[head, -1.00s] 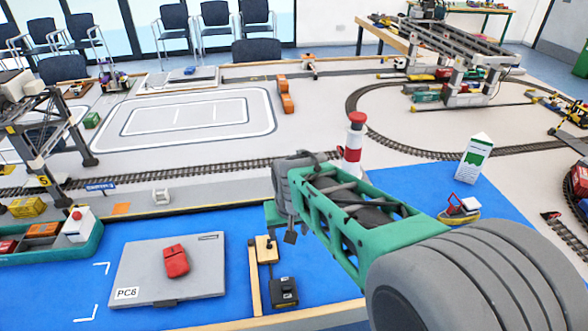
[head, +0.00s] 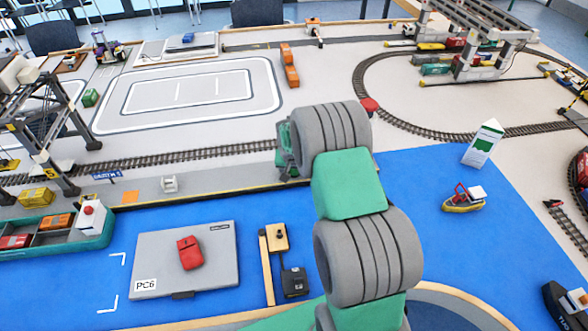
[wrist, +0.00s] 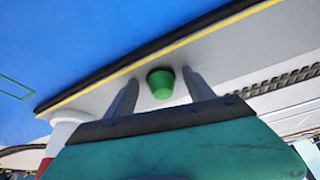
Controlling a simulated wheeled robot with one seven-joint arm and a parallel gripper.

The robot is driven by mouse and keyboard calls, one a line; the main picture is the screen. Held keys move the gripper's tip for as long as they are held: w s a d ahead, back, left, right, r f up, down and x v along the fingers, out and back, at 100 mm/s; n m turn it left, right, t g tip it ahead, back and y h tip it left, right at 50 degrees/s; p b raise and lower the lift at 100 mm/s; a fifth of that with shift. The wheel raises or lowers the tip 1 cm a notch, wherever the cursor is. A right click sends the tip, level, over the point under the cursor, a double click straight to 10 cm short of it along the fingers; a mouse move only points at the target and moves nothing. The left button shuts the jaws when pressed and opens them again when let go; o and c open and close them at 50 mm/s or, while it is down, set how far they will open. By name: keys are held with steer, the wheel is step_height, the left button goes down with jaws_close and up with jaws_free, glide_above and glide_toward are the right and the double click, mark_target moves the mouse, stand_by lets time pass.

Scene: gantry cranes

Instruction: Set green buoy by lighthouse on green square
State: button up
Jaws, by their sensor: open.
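The green buoy (wrist: 160,85) is a small tapered green piece in the wrist view, on the pale grey strip beside the black and yellow quay edge. My gripper (wrist: 160,77) is open, its two fingers showing to the left and right of the buoy. I cannot tell how far they reach down to it. The green square (wrist: 14,85) is a thin green outline on the blue surface at the far left. The lighthouse (wrist: 63,133) shows at lower left; in the head view only its red top (head: 369,104) shows behind my arm, which hides the buoy there.
A rail track (head: 200,157) runs behind the quay strip. A small yellow boat (head: 463,204) and a white-and-green block (head: 483,145) stand to the right on the blue. A gantry crane (head: 480,30) stands at back right.

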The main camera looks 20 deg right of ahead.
steer(key=shift+a, duration=0.1)
jaws_close()
stand_by(0.6)
